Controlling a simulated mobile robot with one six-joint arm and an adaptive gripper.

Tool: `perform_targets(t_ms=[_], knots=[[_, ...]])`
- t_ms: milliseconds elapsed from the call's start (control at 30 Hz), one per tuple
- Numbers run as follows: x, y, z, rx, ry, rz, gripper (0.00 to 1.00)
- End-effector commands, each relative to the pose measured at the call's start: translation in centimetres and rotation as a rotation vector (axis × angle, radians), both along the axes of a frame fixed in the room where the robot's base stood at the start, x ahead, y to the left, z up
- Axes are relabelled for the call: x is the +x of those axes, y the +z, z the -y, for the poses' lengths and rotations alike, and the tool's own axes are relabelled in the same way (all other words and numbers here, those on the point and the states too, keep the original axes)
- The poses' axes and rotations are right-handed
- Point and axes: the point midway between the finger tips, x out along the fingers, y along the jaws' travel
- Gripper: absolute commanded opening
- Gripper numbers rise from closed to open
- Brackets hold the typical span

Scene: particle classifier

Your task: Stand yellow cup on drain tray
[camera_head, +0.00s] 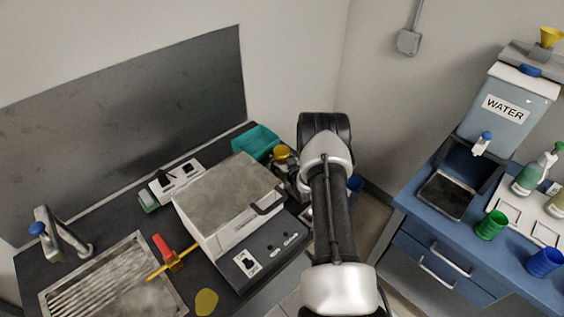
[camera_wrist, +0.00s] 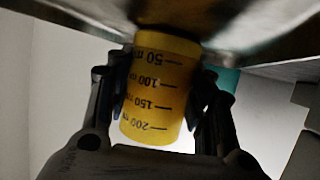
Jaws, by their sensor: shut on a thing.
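The yellow cup (camera_wrist: 160,90) has printed volume marks and sits between my gripper's fingers (camera_wrist: 160,112) in the wrist view. The print reads upside down there, with the low marks at the top. A grey metal surface lies against the cup's top end in that picture; I cannot tell if they touch. In the head view the yellow cup (camera_head: 281,152) shows small beside my arm, at the far end of the left counter, and my gripper is mostly hidden. A ribbed metal tray (camera_head: 112,280) at lower left looks like the drain tray.
A white machine with a metal lid (camera_head: 228,190) stands between cup and ribbed tray. A teal bin (camera_head: 255,142) is close to the cup. A tap (camera_head: 62,235) and a red-handled yellow tool (camera_head: 168,255) flank the tray. A water tank (camera_head: 505,105) and green cup (camera_head: 491,225) are right.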

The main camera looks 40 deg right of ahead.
Motion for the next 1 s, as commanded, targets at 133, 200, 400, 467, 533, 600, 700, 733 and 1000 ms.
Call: perform_targets(t_ms=[133, 200, 400, 467, 533, 600, 700, 733, 1000], knots=[[0.07, 0.23, 0.06, -0.002, 0.000, 0.003, 0.20], [0.06, 0.18, 0.05, -0.002, 0.000, 0.003, 0.20], [0.04, -0.22, 0.03, -0.001, 0.000, 0.001, 0.51], [0.04, -0.18, 0.04, -0.001, 0.000, 0.001, 0.55], [0.04, -0.16, 0.04, -0.002, 0.000, 0.002, 0.60], [0.04, -0.16, 0.04, -0.002, 0.000, 0.002, 0.65], [0.04, -0.16, 0.04, -0.002, 0.000, 0.002, 0.69], [0.04, -0.16, 0.04, -0.002, 0.000, 0.002, 0.69], [0.04, -0.02, 0.03, -0.001, 0.000, 0.001, 0.69]])
